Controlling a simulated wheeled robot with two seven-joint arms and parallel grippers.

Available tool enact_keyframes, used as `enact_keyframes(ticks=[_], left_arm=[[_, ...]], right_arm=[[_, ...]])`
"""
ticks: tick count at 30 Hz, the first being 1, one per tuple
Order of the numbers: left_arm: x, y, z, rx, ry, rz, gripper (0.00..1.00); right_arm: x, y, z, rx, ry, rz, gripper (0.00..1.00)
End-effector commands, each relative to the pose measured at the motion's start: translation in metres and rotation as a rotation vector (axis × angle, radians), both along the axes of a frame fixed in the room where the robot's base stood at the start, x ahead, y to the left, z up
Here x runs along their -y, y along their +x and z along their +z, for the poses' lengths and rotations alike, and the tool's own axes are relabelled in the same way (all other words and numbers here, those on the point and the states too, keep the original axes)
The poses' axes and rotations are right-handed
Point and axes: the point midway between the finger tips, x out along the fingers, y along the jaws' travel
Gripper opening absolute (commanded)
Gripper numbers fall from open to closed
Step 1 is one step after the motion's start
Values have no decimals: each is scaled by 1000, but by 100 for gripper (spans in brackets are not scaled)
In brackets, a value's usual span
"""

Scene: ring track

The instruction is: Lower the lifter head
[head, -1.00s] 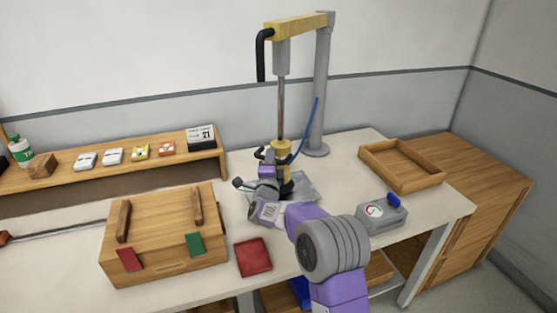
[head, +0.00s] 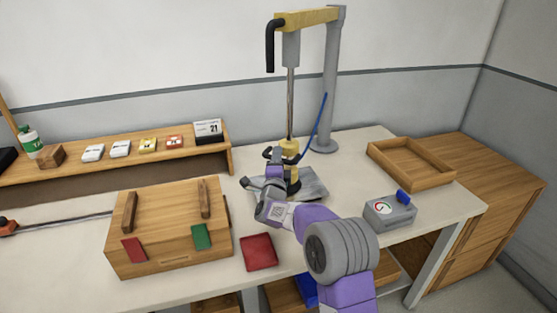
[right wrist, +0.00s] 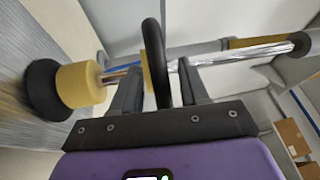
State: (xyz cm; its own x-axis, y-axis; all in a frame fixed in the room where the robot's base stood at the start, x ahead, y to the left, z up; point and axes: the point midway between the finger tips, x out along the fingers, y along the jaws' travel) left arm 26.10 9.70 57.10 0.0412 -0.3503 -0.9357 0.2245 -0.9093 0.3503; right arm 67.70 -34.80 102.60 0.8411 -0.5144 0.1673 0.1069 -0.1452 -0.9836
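The lifter stands at the back of the bench, with a grey post (head: 330,90) and a yellow top arm (head: 308,17). A thin rod (head: 291,100) hangs from it to the yellow lifter head (head: 290,148), which has a black foot just above or on a grey metal plate (head: 313,188); I cannot tell which. My right gripper (head: 272,157) is at the head's black handle. In the right wrist view, the black handle loop (right wrist: 152,45) passes between its two spread fingers, with gaps showing beside it. The yellow head (right wrist: 80,83) lies left there. My left gripper is out of view.
A wooden box (head: 167,225) with two bars and a dark red pad (head: 258,252) lie in front left. A grey gauge box (head: 390,211) and an empty wooden tray (head: 410,163) are on the right. A shelf (head: 105,165) with small items is behind left.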

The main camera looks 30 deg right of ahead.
Motion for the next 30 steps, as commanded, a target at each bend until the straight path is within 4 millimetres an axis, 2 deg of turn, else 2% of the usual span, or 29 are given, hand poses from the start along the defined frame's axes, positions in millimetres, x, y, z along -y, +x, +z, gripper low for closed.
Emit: enact_keyframes(ticks=[8,21,30], left_arm=[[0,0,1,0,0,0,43],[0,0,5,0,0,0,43],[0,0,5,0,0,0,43]], right_arm=[[-2,-5,0,2,0,-1,44],[-33,-53,-10,0,1,1,44],[-39,-64,-12,1,0,-1,44]])
